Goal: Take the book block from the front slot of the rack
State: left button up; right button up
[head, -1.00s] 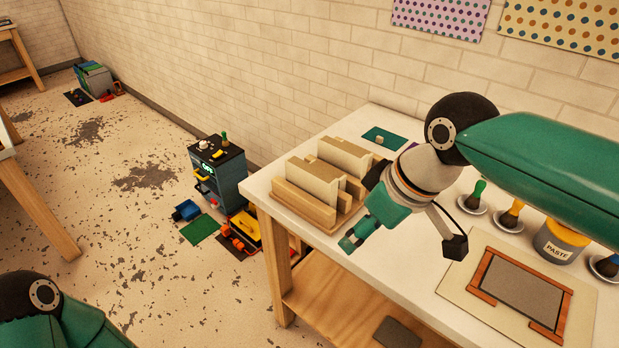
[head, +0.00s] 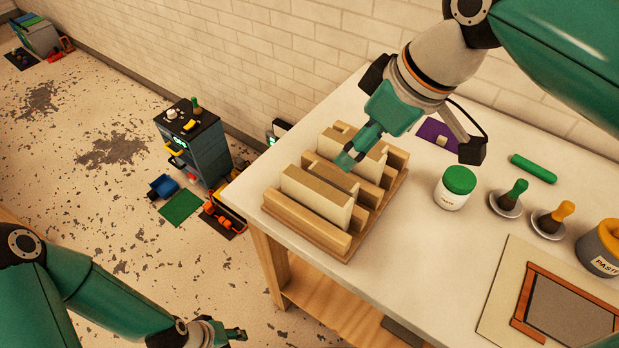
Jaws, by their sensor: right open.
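The wooden rack (head: 304,222) stands on the near left end of the white table. A cream book block (head: 316,196) stands upright in its front slot, and another block (head: 345,143) stands in a slot behind it. My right gripper (head: 352,155) is open with its teal fingers pointing down over the rack, behind the front block in the picture. It hides part of the rear block, and I cannot tell whether it touches anything. My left gripper (head: 228,335) is low at the bottom edge, away from the table, its fingers too small to read.
A white jar with a green lid (head: 455,188) stands right of the rack. Brushes on saucers (head: 508,203), a paste pot (head: 602,248) and a framed board (head: 500,300) lie further right. A dark cabinet (head: 190,145) stands on the floor beyond the table's left end.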

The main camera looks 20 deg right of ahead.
send_over(317, 185)
jog(key=s+d, duration=0.2)
jog(key=f, duration=0.9)
jog(key=shift+a+f, duration=0.2)
jog(key=shift+f, duration=0.2)
jog(key=shift+x, duration=3.2)
jog(key=shift+s, duration=0.1)
jog(key=shift+f, duration=0.25)
grip_shut()
